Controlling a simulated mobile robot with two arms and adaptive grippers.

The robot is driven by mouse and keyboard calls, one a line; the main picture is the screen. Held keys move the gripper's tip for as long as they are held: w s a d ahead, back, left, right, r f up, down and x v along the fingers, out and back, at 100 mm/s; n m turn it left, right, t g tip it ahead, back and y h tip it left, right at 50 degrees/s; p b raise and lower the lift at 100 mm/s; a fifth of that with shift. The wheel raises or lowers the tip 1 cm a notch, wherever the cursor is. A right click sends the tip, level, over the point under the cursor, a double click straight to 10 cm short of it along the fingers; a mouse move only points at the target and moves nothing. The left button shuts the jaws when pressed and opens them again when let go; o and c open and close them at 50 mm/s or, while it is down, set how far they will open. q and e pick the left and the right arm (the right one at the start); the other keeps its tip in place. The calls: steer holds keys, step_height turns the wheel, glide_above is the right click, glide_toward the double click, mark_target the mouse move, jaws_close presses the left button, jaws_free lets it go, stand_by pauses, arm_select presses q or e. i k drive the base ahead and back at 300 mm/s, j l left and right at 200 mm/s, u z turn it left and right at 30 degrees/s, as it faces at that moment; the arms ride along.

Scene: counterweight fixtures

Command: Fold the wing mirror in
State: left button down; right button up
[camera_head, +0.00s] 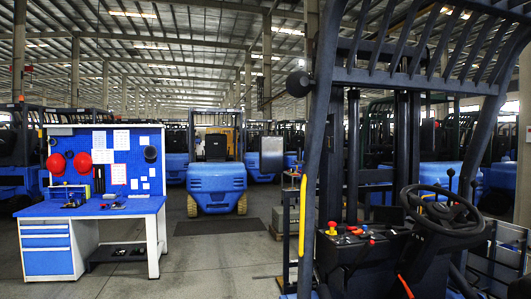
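The joint between the mirror and the pillar is too small to tell in detail. Neither of my grippers is in the head view.
A blue workbench (150,207) with a tool pegboard (127,140) stands at the left. The forklift's steering wheel (442,212) and yellow handrail (302,215) are at the right. A blue forklift (216,180) is parked behind. Grey floor (215,265) lies clear between bench and near forklift.

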mark_target(271, 154)
steer(key=i+j+z, duration=0.35)
steer(key=i+j, duration=0.6)
steer(key=i, duration=0.25)
steer(key=i+j+z, duration=0.35)
steer(key=i+j, duration=0.7)
steer(key=j, duration=0.2)
